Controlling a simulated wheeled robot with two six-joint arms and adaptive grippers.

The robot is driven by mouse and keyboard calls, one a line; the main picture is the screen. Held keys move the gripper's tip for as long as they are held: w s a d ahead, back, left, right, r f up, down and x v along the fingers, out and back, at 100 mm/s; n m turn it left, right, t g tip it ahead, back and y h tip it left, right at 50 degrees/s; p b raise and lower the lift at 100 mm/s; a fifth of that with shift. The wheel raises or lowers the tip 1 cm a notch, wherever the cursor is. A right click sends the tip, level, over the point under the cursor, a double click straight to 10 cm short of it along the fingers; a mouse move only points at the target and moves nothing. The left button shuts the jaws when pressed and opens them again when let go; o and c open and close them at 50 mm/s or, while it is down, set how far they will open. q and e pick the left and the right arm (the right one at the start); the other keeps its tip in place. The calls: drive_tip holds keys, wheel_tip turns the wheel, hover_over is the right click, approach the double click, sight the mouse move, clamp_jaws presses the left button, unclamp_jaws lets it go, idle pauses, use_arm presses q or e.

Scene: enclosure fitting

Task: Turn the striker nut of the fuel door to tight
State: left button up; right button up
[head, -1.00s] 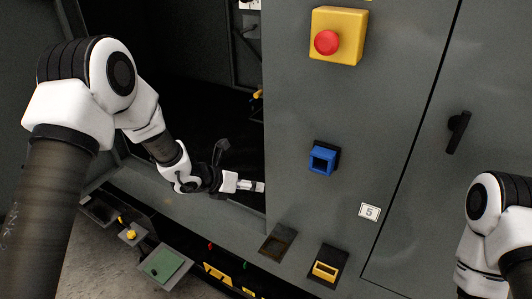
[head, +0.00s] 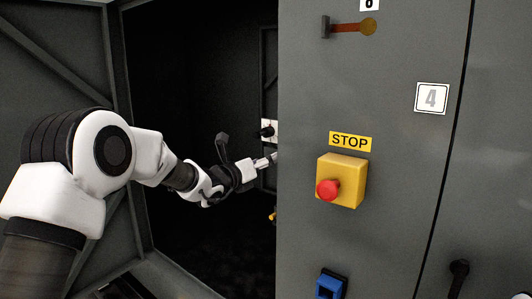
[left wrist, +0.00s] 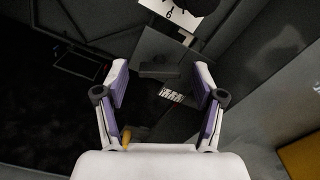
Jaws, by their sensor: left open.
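My left gripper (head: 264,162) reaches into the dark open enclosure, close to the left edge of the grey front panel. In the left wrist view its two fingers (left wrist: 160,86) are spread apart with nothing between them. A white plate (head: 273,126) with a dark round knob (head: 267,131) is inside, just above the gripper. In the left wrist view a white plate with black marks (left wrist: 168,9) lies beyond the fingertips, partly covered by a dark round part (left wrist: 203,5). I cannot tell which part is the striker nut.
The front panel (head: 300,105) stands right of the opening. It carries a yellow stop box with a red button (head: 328,190), a blue fitting (head: 330,286) and a red-brown lever (head: 350,27). A small yellow part (head: 273,216) shows below the gripper at the panel's edge.

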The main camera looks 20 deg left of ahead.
use_arm(q)
drive_tip(key=shift+w+d, duration=0.3)
drive_tip(key=shift+w, duration=0.1)
drive_tip(key=shift+s+a, duration=0.1)
drive_tip(key=shift+a, duration=0.25)
drive_tip(key=shift+c, duration=0.4)
drive_tip(key=c, duration=1.1)
drive_tip(key=shift+o, duration=0.2)
drive_tip(key=shift+d, duration=0.1)
use_arm(e)
drive_tip(key=shift+s+r, duration=0.15)
drive_tip(key=shift+r, duration=0.15)
drive_tip(key=shift+a+f, duration=0.1)
